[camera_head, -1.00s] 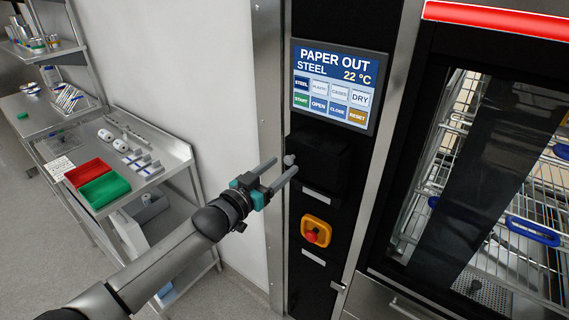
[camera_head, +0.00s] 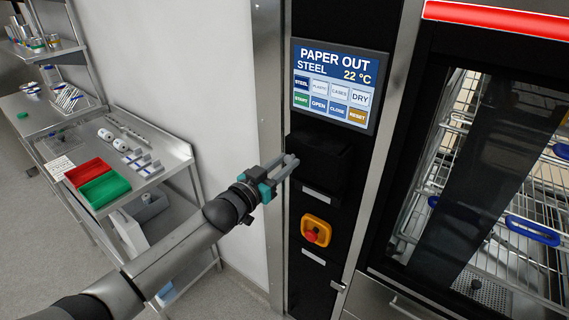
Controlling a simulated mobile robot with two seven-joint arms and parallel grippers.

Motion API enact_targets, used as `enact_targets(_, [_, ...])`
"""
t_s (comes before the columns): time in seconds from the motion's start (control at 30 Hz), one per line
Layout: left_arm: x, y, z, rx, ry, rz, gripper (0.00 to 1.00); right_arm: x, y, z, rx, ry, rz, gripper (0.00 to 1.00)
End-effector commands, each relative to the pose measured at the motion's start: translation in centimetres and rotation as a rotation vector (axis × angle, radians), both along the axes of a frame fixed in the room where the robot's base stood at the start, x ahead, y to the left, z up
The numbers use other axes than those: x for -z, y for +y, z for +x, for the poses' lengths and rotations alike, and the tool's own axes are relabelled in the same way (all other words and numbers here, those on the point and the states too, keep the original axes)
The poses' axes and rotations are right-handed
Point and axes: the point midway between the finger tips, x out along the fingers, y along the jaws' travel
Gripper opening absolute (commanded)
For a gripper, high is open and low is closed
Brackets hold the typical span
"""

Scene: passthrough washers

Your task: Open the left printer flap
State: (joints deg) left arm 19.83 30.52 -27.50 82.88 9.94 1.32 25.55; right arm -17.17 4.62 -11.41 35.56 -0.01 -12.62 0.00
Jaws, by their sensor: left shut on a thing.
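The printer flap (camera_head: 322,168) is a black box-like cover on the dark panel, below the touch screen. It looks closed. My left gripper (camera_head: 290,161) is at the left side of the flap. Its fingers are close together, shut on a small grey knob at the flap's left edge; the fingers mostly hide the knob. My right gripper is not in view.
The touch screen (camera_head: 335,86) above reads "PAPER OUT". An orange emergency stop with a red button (camera_head: 312,235) sits below the flap. The glass washer door (camera_head: 480,190) is to the right. A steel cart (camera_head: 170,150) with red and green bins stands left.

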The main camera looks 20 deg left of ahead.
Motion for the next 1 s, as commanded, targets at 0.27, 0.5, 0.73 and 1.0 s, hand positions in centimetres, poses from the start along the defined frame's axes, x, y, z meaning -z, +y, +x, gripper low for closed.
enact_targets(0.27, [0.01, 0.00, -0.02, 0.000, 0.000, 0.000, 0.00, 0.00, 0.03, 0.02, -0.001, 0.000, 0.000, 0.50])
enact_targets(0.5, [0.02, 0.00, -0.02, 0.000, 0.000, 0.000, 0.00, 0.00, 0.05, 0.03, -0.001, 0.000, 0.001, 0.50])
enact_targets(0.73, [0.02, 0.00, -0.02, 0.000, 0.000, 0.000, 0.00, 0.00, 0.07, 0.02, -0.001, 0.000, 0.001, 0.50])
enact_targets(1.0, [0.02, 0.00, -0.02, 0.000, 0.000, 0.000, 0.00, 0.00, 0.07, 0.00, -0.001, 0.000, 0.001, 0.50])
